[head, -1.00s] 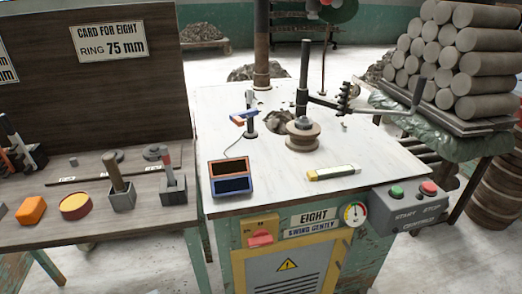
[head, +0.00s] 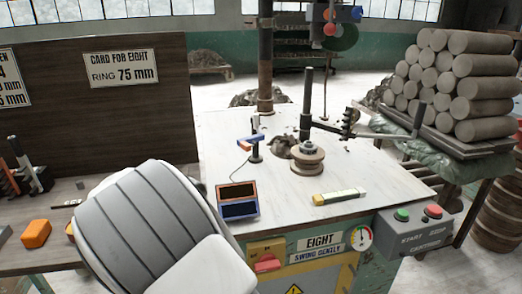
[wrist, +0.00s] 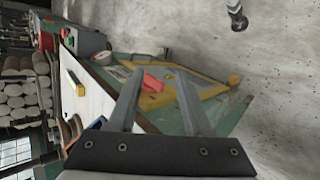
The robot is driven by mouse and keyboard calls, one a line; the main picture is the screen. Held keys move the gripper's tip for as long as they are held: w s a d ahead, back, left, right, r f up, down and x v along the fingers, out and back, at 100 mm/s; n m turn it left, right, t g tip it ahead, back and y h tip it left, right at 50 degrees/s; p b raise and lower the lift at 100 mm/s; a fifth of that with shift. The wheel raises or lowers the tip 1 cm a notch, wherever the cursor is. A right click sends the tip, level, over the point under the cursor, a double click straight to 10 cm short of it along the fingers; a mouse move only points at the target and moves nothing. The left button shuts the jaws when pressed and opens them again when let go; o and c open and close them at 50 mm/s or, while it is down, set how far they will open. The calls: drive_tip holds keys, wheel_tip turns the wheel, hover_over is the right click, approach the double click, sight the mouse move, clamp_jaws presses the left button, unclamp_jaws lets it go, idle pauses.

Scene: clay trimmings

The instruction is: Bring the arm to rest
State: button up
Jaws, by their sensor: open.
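My gripper (wrist: 156,72) shows in the wrist view with its two grey fingers apart and nothing between them. It is in open air. Behind the fingers, some way off, is the machine's front with a yellow-framed panel (wrist: 192,97) and a red switch (wrist: 152,83). The wrist picture is turned on its side. In the head view, a bulky white and grey part of my arm (head: 150,235) fills the lower left; my gripper itself is not in that view.
The machine table (head: 375,172) holds a round wheel head (head: 307,160), a small display (head: 237,201) and a yellow-and-white bar (head: 339,196). A control box (head: 412,229) juts from its front right. A clay log stack (head: 485,90) stands right. My arm hides part of the left bench (head: 75,190).

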drive_tip(key=s+d+r+m+y, duration=0.1)
drive_tip(key=s+d+r+y, duration=0.1)
drive_tip(key=d+r+y, duration=0.35)
drive_tip(key=s+d+r+m+y, duration=0.1)
drive_tip(key=s+d+r+y, duration=0.1)
drive_tip(key=d+r, duration=0.6)
drive_tip(key=s+d+r+m+t+y, duration=0.2)
drive_tip(key=s+d+t, duration=0.3)
drive_tip(key=s+d, duration=0.5)
wheel_tip(320, 180, up, 19)
drive_tip(key=p, duration=1.9)
drive_tip(key=shift+s+p, duration=0.15)
drive_tip(key=shift+p, duration=0.15)
